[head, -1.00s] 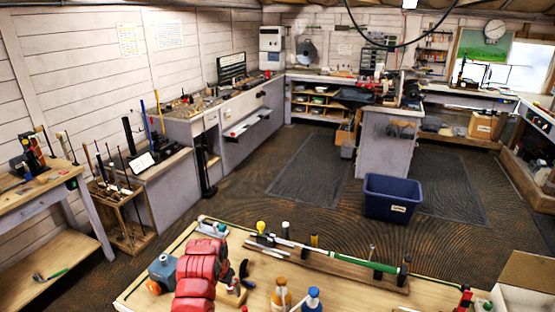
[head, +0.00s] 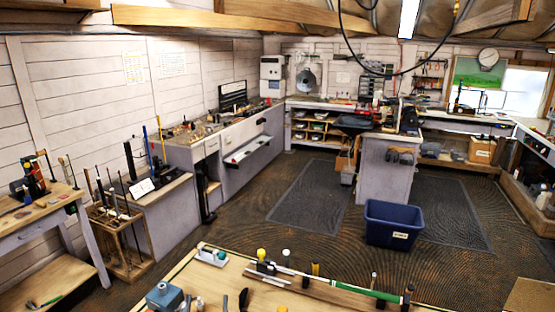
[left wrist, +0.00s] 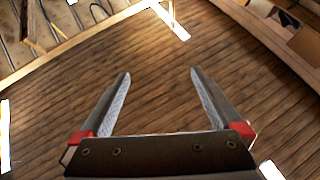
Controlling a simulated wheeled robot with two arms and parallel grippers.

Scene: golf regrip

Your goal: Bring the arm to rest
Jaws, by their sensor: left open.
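My left gripper (left wrist: 158,78) shows in the left wrist view with its two fingers spread wide and nothing between them. Behind the fingers are wooden ceiling boards (left wrist: 150,55), so it faces upward. I cannot make out the left arm in the head view. A golf club with a green grip (head: 368,292) lies across holders on the workbench (head: 228,288) at the bottom of the head view. My right gripper shows in neither view.
A blue bin (head: 393,223) stands on the floor beyond the bench. A grey-blue device (head: 164,297) and small items stand on the bench. A club rack (head: 125,245) stands at left. A dark floor mat (head: 308,198) lies in open floor.

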